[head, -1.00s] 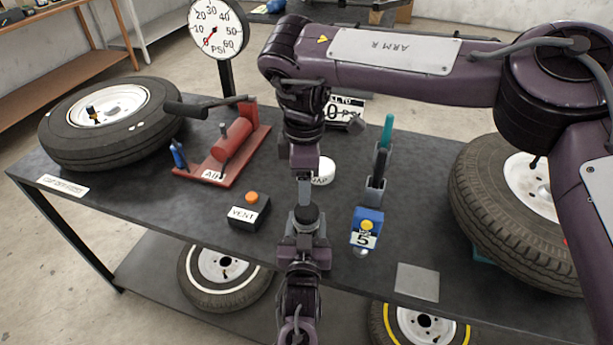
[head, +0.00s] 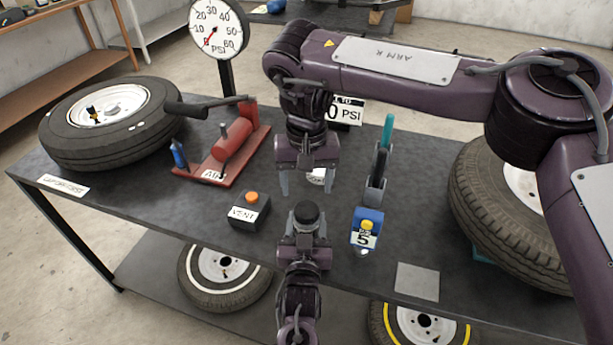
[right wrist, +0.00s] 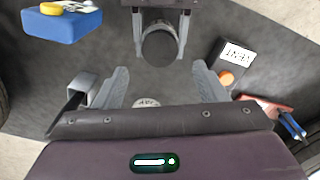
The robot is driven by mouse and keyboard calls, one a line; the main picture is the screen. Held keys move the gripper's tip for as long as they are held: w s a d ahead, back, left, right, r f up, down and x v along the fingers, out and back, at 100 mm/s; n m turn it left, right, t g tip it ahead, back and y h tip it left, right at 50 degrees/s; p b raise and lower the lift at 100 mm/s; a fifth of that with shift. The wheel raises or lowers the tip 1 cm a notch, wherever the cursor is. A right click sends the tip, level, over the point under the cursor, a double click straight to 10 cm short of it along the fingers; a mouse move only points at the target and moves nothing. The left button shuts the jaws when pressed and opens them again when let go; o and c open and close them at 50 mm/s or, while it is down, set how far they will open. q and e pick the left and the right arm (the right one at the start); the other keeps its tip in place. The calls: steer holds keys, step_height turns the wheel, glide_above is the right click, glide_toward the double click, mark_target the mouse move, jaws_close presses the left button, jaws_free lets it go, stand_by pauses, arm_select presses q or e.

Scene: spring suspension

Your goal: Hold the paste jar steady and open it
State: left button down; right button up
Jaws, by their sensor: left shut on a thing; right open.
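The paste jar (head: 307,214) is a small dark cylinder with a round black top. It stands upright between the fingers of my left gripper (head: 305,232), which is shut on it near the front middle of the bench. In the right wrist view the jar's dark round top (right wrist: 159,44) shows between the left fingers. My right gripper (head: 307,184) is open and empty, pointing down above and just behind the jar. Its two spread fingers also show in the right wrist view (right wrist: 160,88). I cannot tell whether the lid is loose.
A white round dish labelled CAP (head: 318,176) lies behind, partly hidden by my right gripper. A black VENT box (head: 248,212) stands left, a blue block (head: 367,228) right, and a tool holder (head: 376,185) behind it. Tires lie at both sides. A grey plate (head: 417,282) lies front right.

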mark_target(307, 209)
step_height(307, 209, down, 7)
steer(key=shift+r, duration=0.1)
steer(key=shift+c, duration=0.3)
